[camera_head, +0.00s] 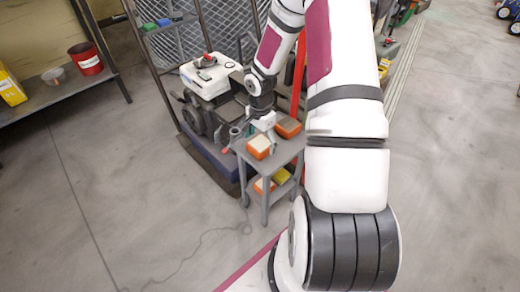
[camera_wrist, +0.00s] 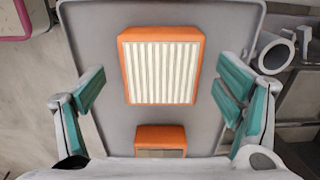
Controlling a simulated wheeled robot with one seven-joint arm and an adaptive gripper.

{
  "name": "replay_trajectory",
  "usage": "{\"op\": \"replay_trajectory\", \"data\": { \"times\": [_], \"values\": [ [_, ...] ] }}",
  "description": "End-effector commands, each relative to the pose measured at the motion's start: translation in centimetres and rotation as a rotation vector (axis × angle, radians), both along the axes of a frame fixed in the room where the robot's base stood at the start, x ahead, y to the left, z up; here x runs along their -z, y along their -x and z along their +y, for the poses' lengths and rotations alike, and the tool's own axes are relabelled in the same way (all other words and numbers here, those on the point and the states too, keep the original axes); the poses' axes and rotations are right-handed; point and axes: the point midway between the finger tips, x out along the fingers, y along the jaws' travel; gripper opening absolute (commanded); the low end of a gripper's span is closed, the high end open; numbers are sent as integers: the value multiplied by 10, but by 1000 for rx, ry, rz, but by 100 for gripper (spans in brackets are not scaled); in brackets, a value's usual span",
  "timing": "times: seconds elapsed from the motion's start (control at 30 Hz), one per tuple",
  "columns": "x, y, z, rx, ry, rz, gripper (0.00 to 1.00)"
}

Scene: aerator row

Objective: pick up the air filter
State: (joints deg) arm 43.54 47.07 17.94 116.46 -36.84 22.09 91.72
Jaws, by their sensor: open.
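The air filter (camera_wrist: 161,70) is an orange frame around pale pleats. It lies flat, pleats up, on the grey cart top (camera_wrist: 100,35), and it also shows in the head view (camera_head: 259,148) near the cart's front left corner. My gripper (camera_wrist: 160,92) is open and empty, with its teal-padded fingers apart to the left and right of the filter in the wrist view. I cannot tell its height above the filter. In the head view my gripper (camera_head: 264,122) is over the cart, partly hidden by my wrist.
A second orange block (camera_wrist: 160,138) with a brownish face lies on the cart top, also in the head view (camera_head: 288,127). Orange and yellow boxes (camera_head: 281,176) sit on the lower shelf. A white-topped machine (camera_head: 208,77) stands behind.

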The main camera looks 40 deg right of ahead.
Motion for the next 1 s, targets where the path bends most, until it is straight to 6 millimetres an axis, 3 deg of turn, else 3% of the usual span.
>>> {"op": "replay_trajectory", "data": {
  "times": [0.13,0.4,0.63,1.0],
  "values": [
    [17,-1,0,1,0,-1,85],
    [18,-1,0,0,1,-2,85],
    [18,-1,0,0,1,-2,35],
    [16,-1,0,0,1,-2,33]
  ]
}}
